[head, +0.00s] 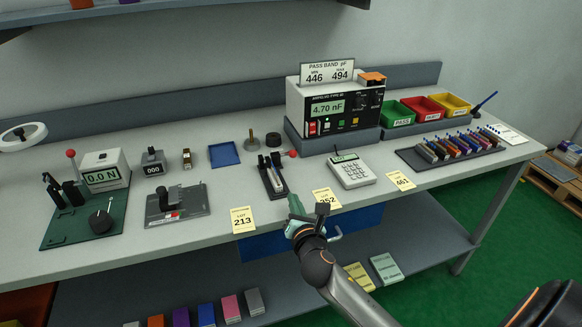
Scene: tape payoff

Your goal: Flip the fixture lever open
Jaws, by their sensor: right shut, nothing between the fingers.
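A small black test fixture (273,177) with a pale central strip stands mid-bench, in front of the meter. A short lever with a red ball knob (292,153) shows at its back right, lying low toward the right; I cannot tell its exact joint. Another red-knobbed lever (71,154) stands upright on a green-based force gauge (84,217) at the left. My right gripper (295,204) is shut and empty. It is over the bench's front edge, in front of the fixture and apart from it. My left gripper is not in view.
A capacitance meter (332,106) stands behind, with green, red and yellow bins (423,109) to its right. A calculator (352,171) is right of the fixture. Yellow lot cards (243,219) line the front edge. A grey clamp block (178,205) stands to the left.

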